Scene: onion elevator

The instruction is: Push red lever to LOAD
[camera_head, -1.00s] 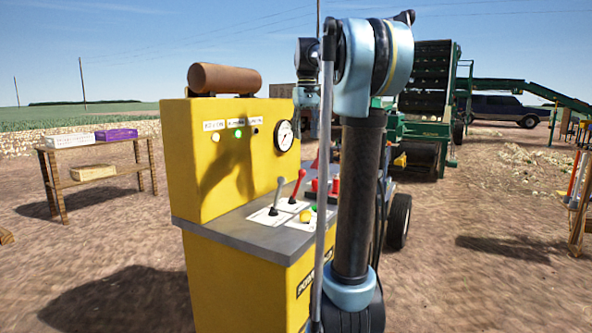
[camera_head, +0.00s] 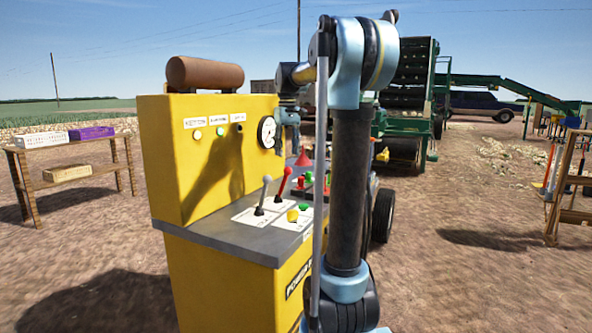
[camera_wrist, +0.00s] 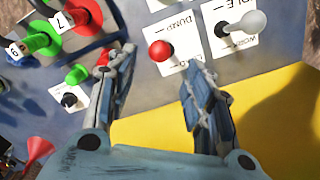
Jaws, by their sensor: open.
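The red lever (camera_head: 285,180) stands on a white plate on the grey top of the yellow power unit (camera_head: 215,252), right of a grey lever (camera_head: 262,191). In the wrist view the red lever's round knob (camera_wrist: 160,50) shows near the lettering DUMP; LOAD cannot be read. My gripper (camera_wrist: 160,64) is open and empty, its blue-grey fingers on either side of the knob in the picture. The height gap is unclear, and I see no contact. The grey lever's pale knob (camera_wrist: 248,22) is outside the right finger. In the head view my arm hides much of the gripper.
A yellow button (camera_head: 292,215) and a green button (camera_head: 304,206) sit near the levers. A gauge (camera_head: 267,132) is on the upright panel. A wooden table (camera_head: 70,178) stands left.

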